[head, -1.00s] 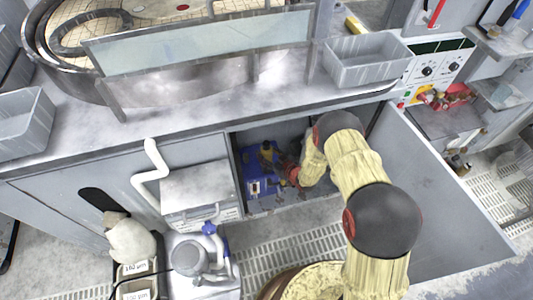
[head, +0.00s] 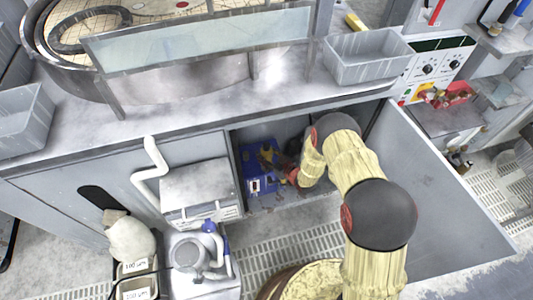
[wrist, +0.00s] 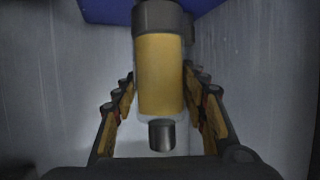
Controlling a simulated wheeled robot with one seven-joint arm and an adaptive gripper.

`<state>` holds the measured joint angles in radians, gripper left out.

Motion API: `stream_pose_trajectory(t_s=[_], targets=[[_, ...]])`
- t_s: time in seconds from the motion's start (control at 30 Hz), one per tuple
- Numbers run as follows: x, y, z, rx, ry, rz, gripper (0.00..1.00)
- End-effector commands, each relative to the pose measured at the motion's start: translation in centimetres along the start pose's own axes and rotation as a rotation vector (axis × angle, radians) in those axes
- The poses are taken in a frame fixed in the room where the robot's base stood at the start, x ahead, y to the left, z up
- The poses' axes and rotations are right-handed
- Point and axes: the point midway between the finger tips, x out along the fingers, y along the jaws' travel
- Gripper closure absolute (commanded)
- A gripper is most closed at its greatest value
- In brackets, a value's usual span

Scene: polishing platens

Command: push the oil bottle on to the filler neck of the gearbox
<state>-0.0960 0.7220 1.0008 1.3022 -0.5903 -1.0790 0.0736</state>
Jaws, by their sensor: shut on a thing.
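The oil bottle (wrist: 160,75) has an amber body and a dark grey collar at the top of the wrist view. A short dark cylinder shows below its body. My gripper (wrist: 160,110) has a finger on each side of the bottle and is shut on it. The blue gearbox (wrist: 105,10) shows at the top of the wrist view, beyond the collar. In the head view the blue gearbox (head: 261,184) sits inside the open cabinet, with my gripper (head: 279,167) at its right side. I cannot make out the filler neck or whether the bottle touches it.
The cabinet's grey walls (wrist: 50,80) stand close on both sides of my gripper. The open door (head: 440,190) is right of my arm. The bench top (head: 180,105) lies above, with a grey bin (head: 368,62). A white pipe (head: 150,170) stands left of the opening.

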Motion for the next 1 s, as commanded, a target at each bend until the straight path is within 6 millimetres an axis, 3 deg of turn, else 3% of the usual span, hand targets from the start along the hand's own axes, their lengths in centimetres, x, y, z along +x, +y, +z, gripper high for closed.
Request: stream_pose_trajectory(t_s=[0.5,0.53,0.87,1.0], targets=[[0.46,0.03,0.97,-0.001,0.002,0.0,1.0],[0.46,0.04,0.91,-0.001,0.002,0.0,0.55],[0.43,0.02,0.96,-0.001,0.001,0.0,0.37],[0.43,0.02,0.97,-0.001,0.001,0.0,0.36]])
